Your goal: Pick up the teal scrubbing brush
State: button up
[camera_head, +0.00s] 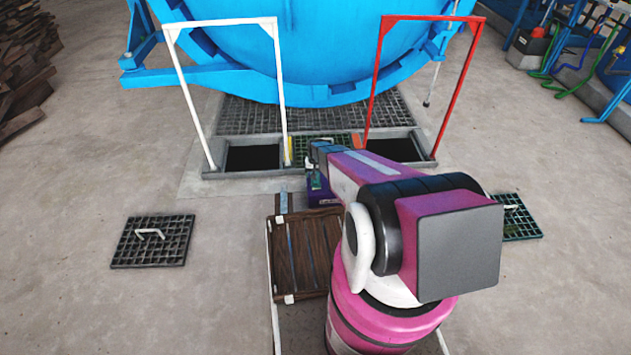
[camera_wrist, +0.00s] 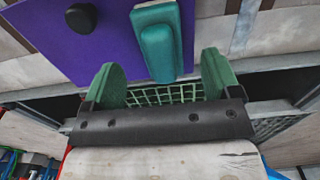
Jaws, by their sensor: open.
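The teal scrubbing brush (camera_wrist: 156,40) lies on a flat purple surface (camera_wrist: 105,40) in the wrist view. It has a paler teal block at one end and a longer, darker part. My gripper (camera_wrist: 162,68) is open, with its two green fingers spread. The brush's near end shows in the space between the fingertips, but I cannot tell how far apart in depth they are. Nothing is held. In the head view the purple surface (camera_head: 323,196) shows beside my pink arm, which hides much of it, and I cannot make out the brush clearly there.
A dark round knob (camera_wrist: 81,18) sits left of the brush. A wooden slatted crate (camera_head: 306,252) stands near my arm. Open floor pits lie under white (camera_head: 187,95) and red (camera_head: 376,85) frames, before a blue vessel (camera_head: 320,45). A grate cover (camera_head: 153,241) lies left.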

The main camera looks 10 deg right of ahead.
jog(key=shift+w+f, duration=0.2)
jog(key=shift+f, duration=1.3)
jog(key=shift+w+f, duration=0.15)
jog(key=shift+f, duration=1.3)
jog(key=c, duration=1.1)
